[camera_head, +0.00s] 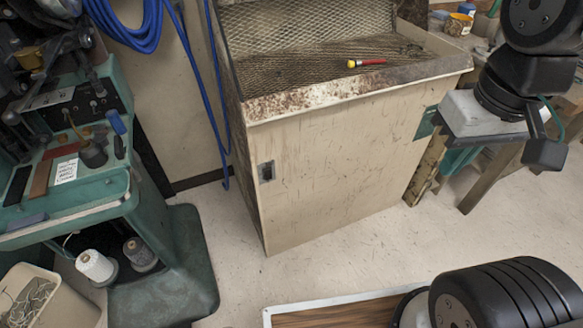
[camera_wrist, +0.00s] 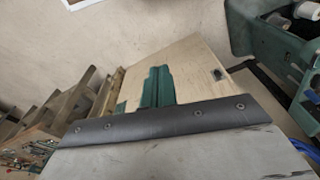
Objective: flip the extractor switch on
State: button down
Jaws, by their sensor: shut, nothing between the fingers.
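The extractor (camera_head: 330,165) is a cream cabinet with a rusty mesh top. A small dark switch plate (camera_head: 266,171) sits on the left of its front face. It also shows in the wrist view as a small dark plate (camera_wrist: 218,74), right of my fingers. Its rocker position is too small to tell. My gripper (camera_head: 427,122) has green fingers that are shut and empty. It is by the right end of the cabinet front, well to the right of the switch. In the wrist view the shut fingers (camera_wrist: 158,86) point toward the cream panel, apart from the switch.
A green stitching machine (camera_head: 70,190) with thread spools stands at left. A blue hose (camera_head: 185,60) hangs left of the cabinet. A yellow-and-red tool (camera_head: 366,63) lies on the mesh. A wooden bench (camera_head: 490,175) stands at right. The floor before the cabinet is clear.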

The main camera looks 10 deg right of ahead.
jog(key=w+a+f+n+t, duration=0.1)
jog(key=w+f+n, duration=0.3)
jog(key=w, duration=0.5)
jog(key=w+f+n+t+h, duration=0.1)
jog(key=w+f+n+t, duration=0.15)
jog(key=w+f, duration=0.45)
jog(key=w+a+f+n+t, duration=0.1)
jog(key=w+f+n, duration=0.25)
jog(key=w, duration=0.65)
jog(key=w+a+f+n+g+y, duration=0.1)
jog(key=w+a+f+n+y, duration=0.1)
jog(key=a+f+n+y, duration=0.4)
jog(key=a+f+n, duration=0.4)
jog(key=a+f, duration=0.6)
jog(key=f, duration=0.3)
jog(key=shift+w+a+f+g+y, duration=0.15)
jog(key=shift+w+f+g+y, duration=0.15)
jog(key=shift+g+y, duration=0.1)
